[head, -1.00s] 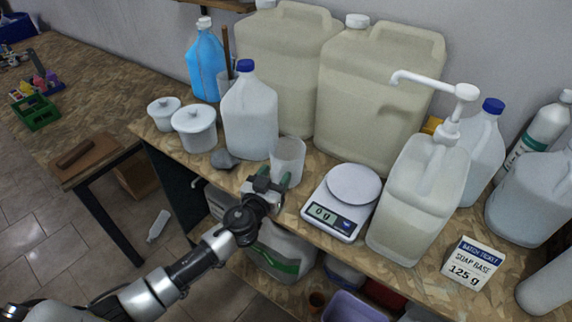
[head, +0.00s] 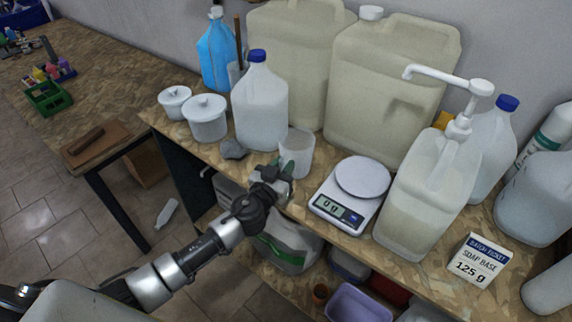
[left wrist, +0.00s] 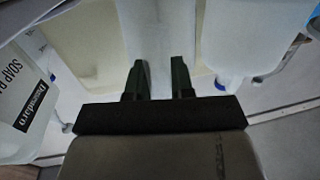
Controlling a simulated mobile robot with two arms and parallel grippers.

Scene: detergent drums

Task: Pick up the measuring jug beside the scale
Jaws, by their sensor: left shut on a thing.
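The measuring jug (head: 300,148), a pale translucent vessel, stands upright on the bench just left of the scale. The white scale (head: 348,193) has a round plate and a lit display with a zero. My left gripper (head: 286,170) reaches the jug from the front left and is shut on its lower part. In the left wrist view, the two dark fingers (left wrist: 158,82) flank the pale jug (left wrist: 158,45). The jug's lower front is partly hidden by the gripper. My right gripper is not in view.
A capped jug (head: 260,105) and a grey stone-like lump (head: 233,149) are close to the left and behind. Large beige canisters (head: 385,90) stand behind. A pump bottle (head: 425,195) stands right of the scale, with a ticket card (head: 477,261) further right.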

